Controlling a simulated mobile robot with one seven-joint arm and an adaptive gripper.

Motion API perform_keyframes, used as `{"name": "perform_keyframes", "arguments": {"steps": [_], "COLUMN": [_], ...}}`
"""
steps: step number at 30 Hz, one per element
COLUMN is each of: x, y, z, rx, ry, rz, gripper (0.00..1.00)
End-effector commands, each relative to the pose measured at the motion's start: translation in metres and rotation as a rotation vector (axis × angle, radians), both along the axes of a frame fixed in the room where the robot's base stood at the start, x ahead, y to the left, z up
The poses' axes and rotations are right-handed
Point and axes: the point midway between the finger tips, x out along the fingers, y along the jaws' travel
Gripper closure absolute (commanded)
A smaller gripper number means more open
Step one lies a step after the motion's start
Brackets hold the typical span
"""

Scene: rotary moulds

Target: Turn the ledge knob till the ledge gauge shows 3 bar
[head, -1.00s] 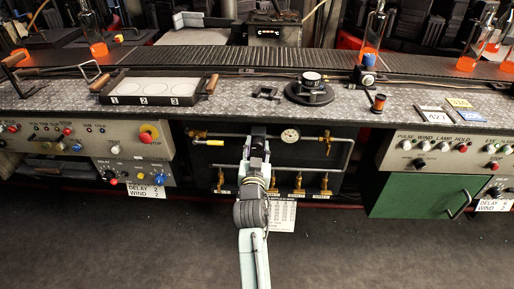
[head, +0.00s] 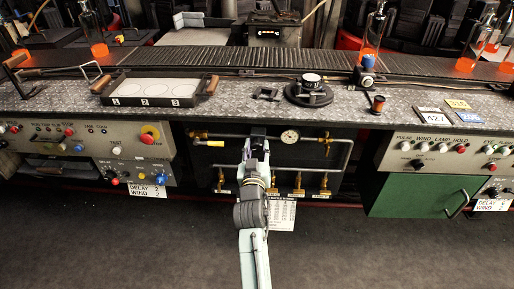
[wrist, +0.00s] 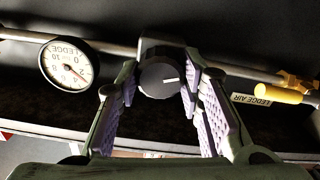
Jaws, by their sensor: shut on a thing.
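The ledge knob (wrist: 158,79) is a dark round knob with a white pointer mark, on a grey block in the pipe. In the wrist view its mark points right. My gripper (wrist: 160,92) is shut on the knob, one purple-padded finger at each side. The ledge gauge (wrist: 68,64) is a white dial marked LEDGE, left of the knob. Its red needle points to the lower right, seemingly between 2 and 4; the exact reading is too small to tell. In the head view the gripper (head: 257,138) reaches the pipework under the bench and hides the knob.
A yellow-handled valve (wrist: 280,93) with a LEDGE AIR label is right of the gripper. A green cabinet (head: 420,195) stands to the right. The floor in front is clear.

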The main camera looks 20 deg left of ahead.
Motion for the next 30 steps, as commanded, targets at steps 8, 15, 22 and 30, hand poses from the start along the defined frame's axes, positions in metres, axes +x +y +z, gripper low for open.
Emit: {"name": "perform_keyframes", "arguments": {"steps": [8, 15, 22, 30], "x": [0.0, 0.0, -0.006, -0.047], "y": [0.0, 0.0, -0.002, -0.014], "z": [0.0, 0.0, -0.001, -0.001], "rx": [0.002, 0.002, 0.002, -0.001], "ry": [0.001, 0.001, 0.001, 0.001], "rz": [0.0, 0.0, 0.0, 0.0], "gripper": [0.52, 0.46, 0.46, 0.46]}}
